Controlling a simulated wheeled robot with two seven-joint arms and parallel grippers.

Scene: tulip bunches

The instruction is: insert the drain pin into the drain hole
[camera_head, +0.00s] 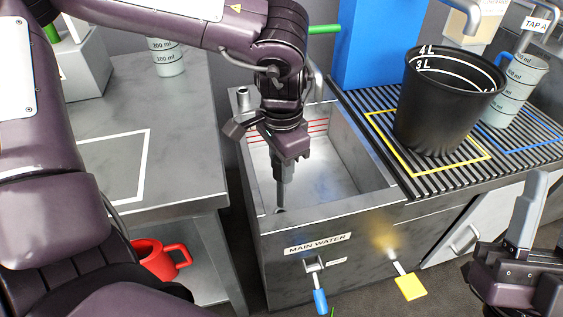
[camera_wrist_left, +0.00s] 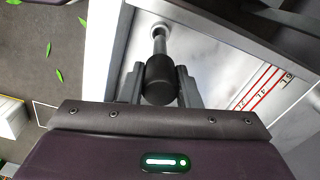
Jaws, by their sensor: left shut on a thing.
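My left gripper (camera_head: 284,178) is over the near left part of the metal sink (camera_head: 350,178), pointing down. It is shut on the drain pin, whose black head (camera_wrist_left: 160,80) sits between the fingers (camera_wrist_left: 159,88) in the left wrist view. The pin's grey shaft (camera_wrist_left: 160,44) points to the pale ring of the drain hole (camera_wrist_left: 160,27). The shaft end overlaps the ring; I cannot tell whether it is inside. In the head view the fingers mostly hide the pin. My right gripper (camera_head: 510,235) is at the lower right, away from the sink; its jaw opening is unclear.
The sink walls stand close around my left gripper. A black bucket (camera_head: 440,105) stands on the slatted rack right of the sink, with a measuring cup (camera_head: 515,95) behind. A blue block (camera_head: 378,45) is behind the sink.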

